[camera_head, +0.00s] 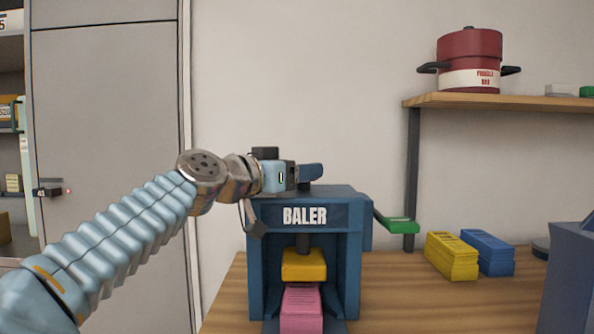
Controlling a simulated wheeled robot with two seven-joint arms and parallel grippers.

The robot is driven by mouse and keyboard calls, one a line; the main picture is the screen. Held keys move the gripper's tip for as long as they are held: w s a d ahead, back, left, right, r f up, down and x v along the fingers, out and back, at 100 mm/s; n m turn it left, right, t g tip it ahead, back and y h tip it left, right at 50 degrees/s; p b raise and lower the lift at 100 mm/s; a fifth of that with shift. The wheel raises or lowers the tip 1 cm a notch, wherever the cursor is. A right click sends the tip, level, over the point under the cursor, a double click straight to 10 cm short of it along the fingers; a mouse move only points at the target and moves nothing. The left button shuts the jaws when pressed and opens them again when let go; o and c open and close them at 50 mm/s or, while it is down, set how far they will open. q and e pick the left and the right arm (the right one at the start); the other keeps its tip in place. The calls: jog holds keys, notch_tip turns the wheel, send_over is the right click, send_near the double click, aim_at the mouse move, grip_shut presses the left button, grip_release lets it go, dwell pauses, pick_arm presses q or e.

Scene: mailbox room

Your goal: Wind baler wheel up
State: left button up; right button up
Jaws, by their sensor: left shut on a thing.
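The dark blue baler (355,215), labelled BALER, stands on the wooden bench. Its yellow press block (303,265) hangs from a dark screw in the open front bay. A pink stack (301,309) lies below the block, with its lower part cut off by the frame. My left gripper (310,174) is above the baler's top, reached in from the left. It is shut on a part there, seemingly the baler wheel, which the gripper mostly hides. A short dark post shows beneath it. My right gripper is out of view.
A green-ended lever (398,225) sticks out from the baler's right side. Yellow (452,258) and blue (488,252) stacks lie farther right. A dark red pot (470,48) stands on the shelf (520,101). A grey cabinet (105,100) is at left.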

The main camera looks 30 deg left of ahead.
pick_arm(q)
jog(key=shift+c, duration=0.4)
jog(key=shift+d+r+n+y+p, duration=0.1)
jog(key=shift+n+y+p, duration=0.8)
jog(key=shift+y, duration=0.5)
jog(key=n+y, duration=0.2)
jog(key=y, duration=0.1)
jog(key=shift+d+p, duration=0.1)
jog(key=shift+p, duration=0.25)
jog(key=n+g+y, duration=0.1)
jog(key=y, duration=0.1)
jog(key=n+y, duration=0.2)
jog(key=y, duration=0.1)
jog(key=d+n+g+y, duration=0.1)
jog(key=n+y, duration=0.1)
jog(key=shift+w+f+g, duration=0.2)
jog(key=shift+g, duration=0.1)
jog(key=n+g+y, duration=0.2)
jog(key=y, duration=0.1)
jog(key=n+g+y, duration=0.1)
jog(key=shift+w+d, duration=0.2)
jog(key=shift+d, duration=0.05)
jog(key=shift+w+d+n+g+y, duration=0.1)
jog(key=shift+n+g+y, duration=0.75)
jog(key=shift+g, duration=0.3)
jog(key=shift+w+n+g+y, duration=0.1)
jog(key=shift+n+g+y, duration=0.55)
jog(key=shift+n+g, duration=0.4)
jog(key=shift+r+g, duration=0.1)
jog(key=shift+g, duration=0.3)
